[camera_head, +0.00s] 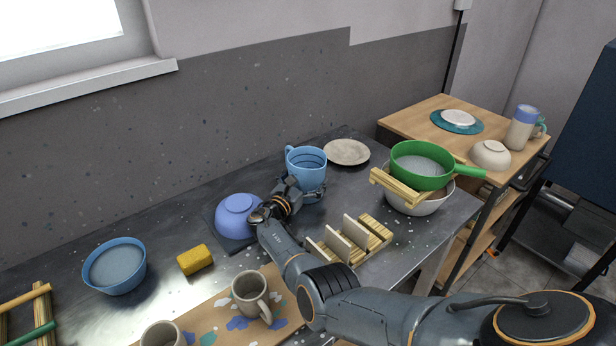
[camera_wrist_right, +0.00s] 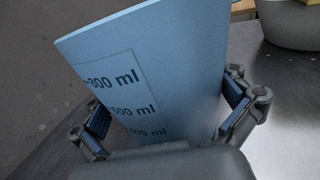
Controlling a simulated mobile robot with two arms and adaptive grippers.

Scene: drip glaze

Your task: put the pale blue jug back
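The pale blue jug (camera_head: 306,170) stands upright on the dark counter near the wall in the head view. In the right wrist view the jug (camera_wrist_right: 160,75) fills the middle and shows printed ml marks. My right gripper (camera_head: 297,192) reaches the jug low on its near side. In the wrist view its two fingers (camera_wrist_right: 168,115) lie on either side of the jug, close to its wall. I cannot tell whether both pads touch it. My left gripper is not in view.
A blue-violet bowl (camera_head: 237,217) is left of the gripper, a plate (camera_head: 347,152) behind right. A wooden rack (camera_head: 350,241), a pot (camera_head: 425,203) and a green strainer (camera_head: 421,166) stand right. A yellow sponge (camera_head: 195,260), blue bowl (camera_head: 115,267) and mug (camera_head: 250,296) are left. A wooden-topped cart (camera_head: 405,121) stands beyond.

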